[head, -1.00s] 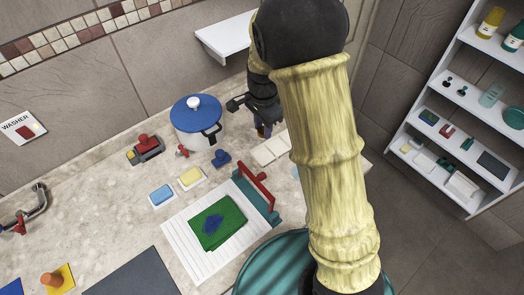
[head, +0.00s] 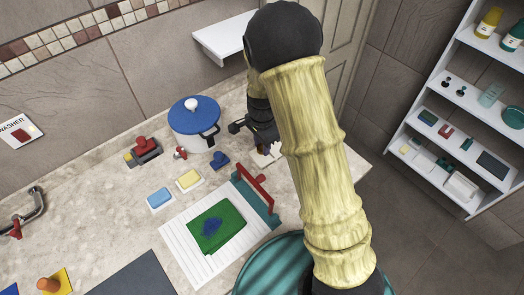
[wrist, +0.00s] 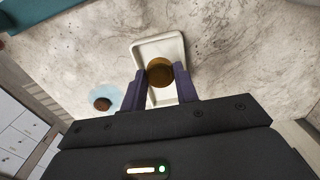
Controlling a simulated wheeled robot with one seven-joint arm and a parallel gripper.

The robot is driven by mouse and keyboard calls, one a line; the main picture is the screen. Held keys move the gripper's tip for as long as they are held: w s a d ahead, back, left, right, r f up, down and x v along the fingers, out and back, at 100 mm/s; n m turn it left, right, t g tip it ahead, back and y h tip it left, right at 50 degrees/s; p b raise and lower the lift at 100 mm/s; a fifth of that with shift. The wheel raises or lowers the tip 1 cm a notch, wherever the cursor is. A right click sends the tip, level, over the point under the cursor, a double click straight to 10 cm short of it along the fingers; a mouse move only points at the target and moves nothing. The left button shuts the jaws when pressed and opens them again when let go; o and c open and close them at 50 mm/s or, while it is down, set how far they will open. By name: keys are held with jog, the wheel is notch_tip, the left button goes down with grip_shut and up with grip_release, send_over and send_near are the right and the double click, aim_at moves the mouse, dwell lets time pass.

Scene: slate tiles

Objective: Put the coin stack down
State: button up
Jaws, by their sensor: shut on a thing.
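The coin stack (wrist: 160,70) is a round brown-gold piece in the wrist view, between the two purple fingers of my gripper (wrist: 160,80). The fingers are shut on it. Behind it in that view is a white rectangular tray (wrist: 143,47) with a raised rim; the stack overlaps the tray's inside. I cannot tell whether the stack touches the tray floor. In the head view my gripper (head: 263,145) is over the white tray (head: 262,160), right of the blue-lidded pot. My arm hides much of the tray, and the coin stack cannot be made out there.
In the wrist view a brown round thing (wrist: 102,104) sits on a pale blue disc (wrist: 120,97) left of the fingers. In the head view the pot (head: 193,125), a blue piece (head: 220,160) and a red-handled teal stand (head: 258,190) are close by.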

aim_at(262, 158)
jog(key=shift+f, duration=0.2)
jog(key=shift+f, duration=1.8)
jog(key=shift+f, duration=0.1)
jog(key=o, duration=0.8)
notch_tip(262, 158, up, 12)
jog(key=shift+r+b, duration=0.15)
jog(key=shift+b, duration=0.45)
